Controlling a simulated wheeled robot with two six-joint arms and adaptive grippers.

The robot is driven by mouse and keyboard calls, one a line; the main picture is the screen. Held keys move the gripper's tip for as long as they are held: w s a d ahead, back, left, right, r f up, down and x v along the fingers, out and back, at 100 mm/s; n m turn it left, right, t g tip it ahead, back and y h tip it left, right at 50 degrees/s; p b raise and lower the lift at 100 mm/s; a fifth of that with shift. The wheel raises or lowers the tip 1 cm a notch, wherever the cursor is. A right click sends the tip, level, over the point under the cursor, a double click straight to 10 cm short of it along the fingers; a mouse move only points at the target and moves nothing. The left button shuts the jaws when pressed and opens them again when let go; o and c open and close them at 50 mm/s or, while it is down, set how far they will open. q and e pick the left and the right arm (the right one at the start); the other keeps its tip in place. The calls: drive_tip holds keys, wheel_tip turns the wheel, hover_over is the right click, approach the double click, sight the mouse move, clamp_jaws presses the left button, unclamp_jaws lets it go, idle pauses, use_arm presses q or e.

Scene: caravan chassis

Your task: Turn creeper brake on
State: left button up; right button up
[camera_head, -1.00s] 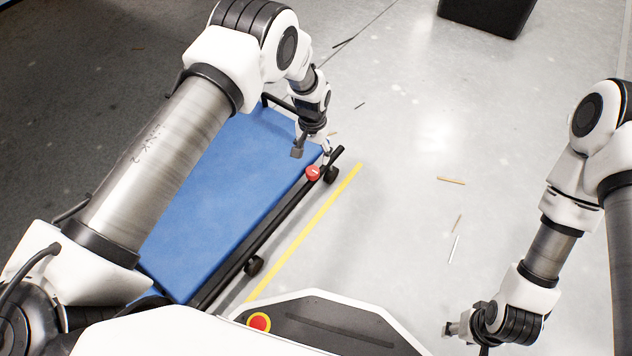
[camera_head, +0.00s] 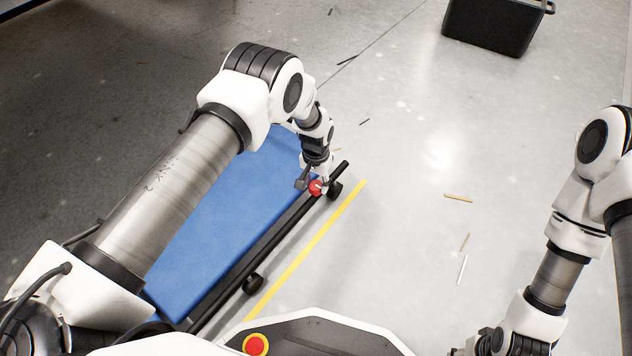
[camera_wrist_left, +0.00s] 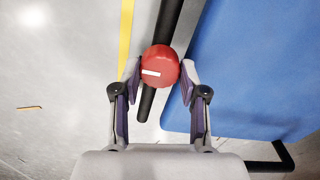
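The creeper (camera_head: 225,220) is a low blue padded board with a black tube frame and castors, under my left arm. Its red round brake knob (camera_head: 316,188) with a white mark sits on the frame rail near the far right corner. In the left wrist view the knob (camera_wrist_left: 160,66) lies between the fingertips of my left gripper (camera_wrist_left: 158,82). That gripper is open, with a finger on each side of the knob; whether either touches it I cannot tell. In the head view it is also at the knob (camera_head: 312,180). My right gripper is at the bottom right (camera_head: 462,350), mostly cut off.
A yellow floor line (camera_head: 310,245) runs beside the creeper's right side. A black bin (camera_head: 492,28) stands at the top right. Small sticks (camera_head: 458,198) lie on the otherwise clear grey floor to the right.

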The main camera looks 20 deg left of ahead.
idle(0.3)
use_arm(q)
drive_tip(key=m+p, duration=0.2)
drive_tip(key=m, duration=0.1)
drive_tip(key=shift+r, duration=0.1)
drive_tip(key=m+p, duration=0.2)
drive_tip(key=m, duration=0.2)
drive_tip(key=shift+m, duration=0.4)
drive_tip(key=m+p, duration=0.1)
drive_tip(key=m, duration=0.9)
drive_tip(key=shift+s+p, duration=0.1)
drive_tip(key=shift+p, duration=0.3)
drive_tip(key=o, duration=1.1)
drive_tip(key=shift+f, duration=0.2)
drive_tip(key=shift+o, duration=0.2)
